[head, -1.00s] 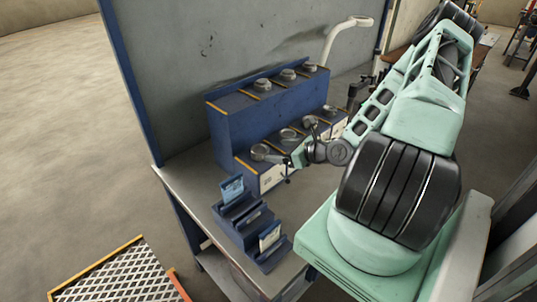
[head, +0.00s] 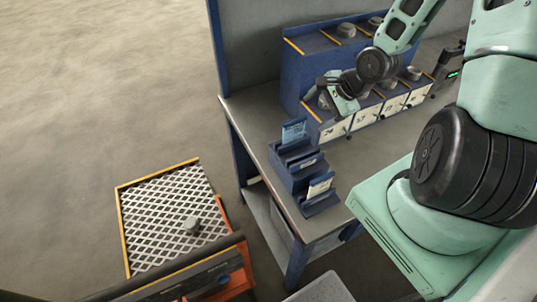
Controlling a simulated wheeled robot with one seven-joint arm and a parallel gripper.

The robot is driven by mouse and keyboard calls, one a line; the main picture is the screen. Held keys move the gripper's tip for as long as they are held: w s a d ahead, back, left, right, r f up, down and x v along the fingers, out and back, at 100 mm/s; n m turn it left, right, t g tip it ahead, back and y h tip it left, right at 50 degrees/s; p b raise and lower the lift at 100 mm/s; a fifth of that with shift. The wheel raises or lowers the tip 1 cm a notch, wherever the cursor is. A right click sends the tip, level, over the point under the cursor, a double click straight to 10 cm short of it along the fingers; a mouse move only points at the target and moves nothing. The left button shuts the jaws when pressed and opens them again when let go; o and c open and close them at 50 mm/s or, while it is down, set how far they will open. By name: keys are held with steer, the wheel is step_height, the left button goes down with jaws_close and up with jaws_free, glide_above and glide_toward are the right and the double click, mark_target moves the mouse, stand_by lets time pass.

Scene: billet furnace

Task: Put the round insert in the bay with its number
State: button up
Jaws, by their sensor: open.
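A small grey round insert (head: 192,225) stands on the white mesh top of a low cart at the lower left. The blue bay rack (head: 300,68) stands on the bench with two stepped rows divided by yellow strips. White number plates (head: 335,131) face front on the lower row; their digits are too small to read surely. Grey round pieces sit in both rows, such as one on the upper row (head: 346,30) and one on the lower row (head: 413,73). My gripper (head: 328,98) is open at the lower row's left end, partly covering that bay; whether it touches anything there is unclear.
The mesh cart (head: 150,205) has yellow and orange edges and a dark front bar. Open floor lies at the left.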

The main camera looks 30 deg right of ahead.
steer(key=s+a+r+n+g+h, duration=0.1)
steer(key=s+a+r+n, duration=0.25)
steer(key=a+n, duration=0.3)
steer(key=s+a+r+n+g+h, duration=0.1)
steer(key=s+a+r+n+g, duration=0.15)
steer(key=a+r+n, duration=0.45)
steer(key=s+a+r+n+g, duration=0.1)
steer(key=s+a+r+n, duration=0.15)
steer(key=a+n, duration=0.45)
steer(key=s+a+r+n, duration=0.3)
steer(key=s+a+n, duration=0.2)
steer(key=s, duration=0.5)
steer(key=shift+s+a+r+g, duration=0.2)
steer(key=shift+a+g, duration=0.25)
steer(key=shift+a, duration=0.2)
step_height(320, 180, down, 11)
steer(key=b, duration=1)
steer(key=shift+b, duration=0.4)
